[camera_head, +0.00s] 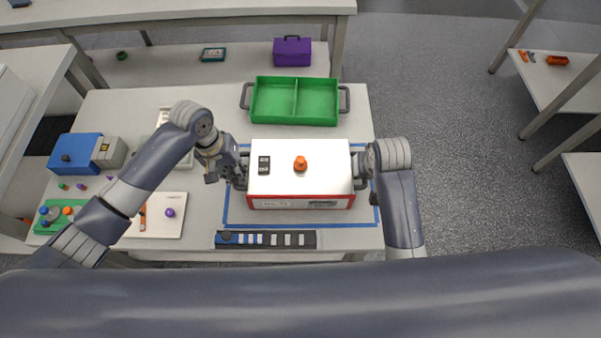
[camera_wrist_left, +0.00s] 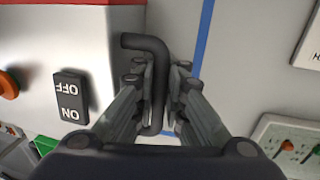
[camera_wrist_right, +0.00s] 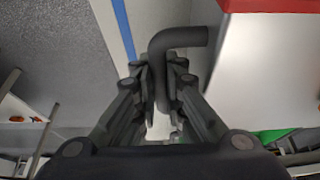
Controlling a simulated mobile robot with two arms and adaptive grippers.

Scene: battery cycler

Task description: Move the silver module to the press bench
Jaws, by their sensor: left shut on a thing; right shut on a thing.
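The module (camera_head: 320,182) is a box with a white-silver top, a red lower edge, an orange knob and a black on/off switch. It sits on the table inside a blue outline, with a dark handle on each side. My left gripper (camera_head: 240,172) is shut on the left handle, which shows between the fingers in the left wrist view (camera_wrist_left: 158,90). My right gripper (camera_wrist_right: 162,85) is shut on the right handle (camera_wrist_right: 175,40). In the head view my right arm partly hides that side. I cannot tell which bench is the press bench.
A green two-part tray (camera_head: 295,101) stands just behind the module. A dark strip with pale cells (camera_head: 265,240) lies at the front edge. A blue device (camera_head: 75,150) and a white board (camera_head: 165,228) are at left. A purple box (camera_head: 292,51) is behind. Open floor (camera_head: 440,120) lies at right.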

